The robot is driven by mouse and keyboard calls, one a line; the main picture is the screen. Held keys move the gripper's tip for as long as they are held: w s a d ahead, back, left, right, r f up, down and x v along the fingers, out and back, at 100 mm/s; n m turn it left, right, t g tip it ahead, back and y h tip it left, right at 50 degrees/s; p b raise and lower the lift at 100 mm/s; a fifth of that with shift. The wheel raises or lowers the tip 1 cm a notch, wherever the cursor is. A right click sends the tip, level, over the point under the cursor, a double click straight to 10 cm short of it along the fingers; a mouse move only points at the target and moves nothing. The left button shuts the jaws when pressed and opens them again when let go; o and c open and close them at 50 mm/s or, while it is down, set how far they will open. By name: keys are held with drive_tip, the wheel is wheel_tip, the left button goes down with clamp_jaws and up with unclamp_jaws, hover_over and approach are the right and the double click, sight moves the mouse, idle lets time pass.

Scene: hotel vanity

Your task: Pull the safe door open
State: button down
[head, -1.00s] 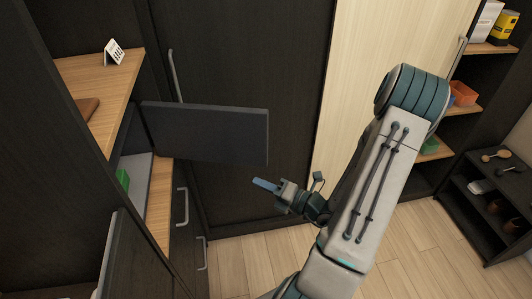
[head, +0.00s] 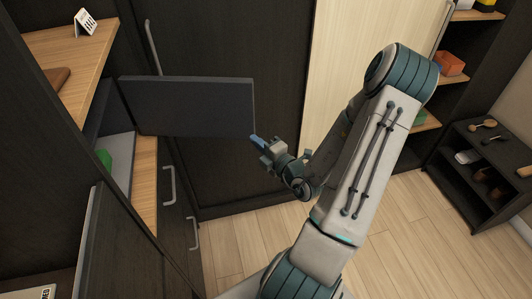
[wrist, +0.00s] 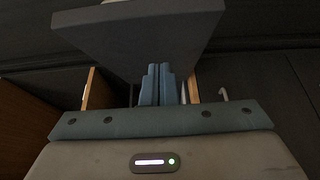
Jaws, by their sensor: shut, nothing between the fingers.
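The safe door (head: 190,106) is a dark grey panel that stands swung out from the cabinet, well open. The safe's inside shows left of it, with a light grey floor (head: 118,165) and a green item (head: 104,160) in it. My gripper (head: 256,140) is shut and empty, with its blue fingertips at the door's free right edge; I cannot tell whether they touch. In the wrist view the shut fingers (wrist: 157,84) point toward the door panel (wrist: 140,35), which fills the upper middle.
A wooden shelf (head: 70,50) holds a small white card (head: 85,22). Dark drawers with handles (head: 169,186) lie below the safe. A low shoe rack (head: 480,160) stands at the right. The wooden floor (head: 395,225) is clear.

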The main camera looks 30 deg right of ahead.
sight(245, 121)
drive_tip(key=w, duration=0.2)
drive_tip(key=w+d+p, duration=0.1)
drive_tip(key=w, duration=0.2)
drive_tip(key=shift+w+d+r, duration=0.15)
drive_tip(key=shift+w+d, duration=0.35)
drive_tip(key=shift+w, duration=0.1)
drive_tip(key=shift+w, duration=0.1)
